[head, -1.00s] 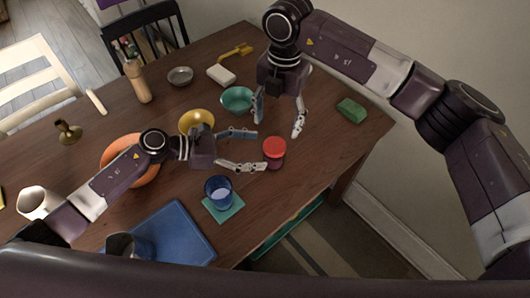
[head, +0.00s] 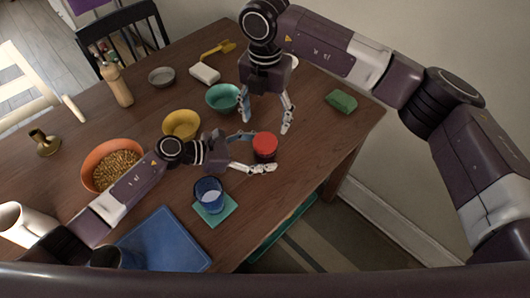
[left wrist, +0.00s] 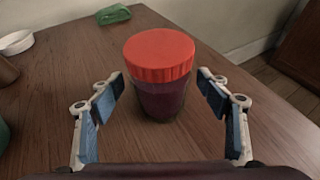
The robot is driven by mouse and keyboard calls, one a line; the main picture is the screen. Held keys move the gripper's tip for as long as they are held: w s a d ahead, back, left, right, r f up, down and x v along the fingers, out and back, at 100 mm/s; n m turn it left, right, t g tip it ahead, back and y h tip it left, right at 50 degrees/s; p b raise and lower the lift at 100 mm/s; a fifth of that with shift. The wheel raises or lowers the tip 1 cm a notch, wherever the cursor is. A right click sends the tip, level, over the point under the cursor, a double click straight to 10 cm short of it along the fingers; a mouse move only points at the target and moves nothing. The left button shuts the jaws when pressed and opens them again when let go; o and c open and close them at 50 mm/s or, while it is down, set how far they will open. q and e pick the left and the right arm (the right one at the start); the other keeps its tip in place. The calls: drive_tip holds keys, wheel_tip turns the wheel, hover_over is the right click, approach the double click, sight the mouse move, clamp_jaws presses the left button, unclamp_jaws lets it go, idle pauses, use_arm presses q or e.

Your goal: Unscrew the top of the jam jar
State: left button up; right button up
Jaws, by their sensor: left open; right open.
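The jam jar (head: 264,153) stands upright on the wooden table. It has a red ribbed lid (left wrist: 160,56) and a dark purple body (left wrist: 162,99). My left gripper (head: 258,153) is open, with one finger on each side of the jar. In the left wrist view the jar stands between the open fingers (left wrist: 163,118), with gaps to both. The lid sits above the finger level there. My right gripper (head: 266,117) is open and empty above the table, just behind the jar and pointing down.
A blue cup (head: 208,194) stands on a teal coaster (head: 224,213) in front of the jar. A teal bowl (head: 223,98), a yellow bowl (head: 181,124) and an orange bowl (head: 88,178) with small bits are nearby. A green sponge (head: 342,101) lies right. The table's edge is close to the jar.

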sight(265, 141)
use_arm(q)
drive_tip(key=shift+d+f, duration=0.1)
drive_tip(key=shift+d, duration=0.25)
drive_tip(key=shift+c, duration=0.6)
drive_tip(key=c, duration=1.8)
clamp_jaws()
use_arm(e)
drive_tip(key=m, duration=0.4)
drive_tip(key=shift+f, duration=4)
drive_tip(key=shift+c, duration=0.5)
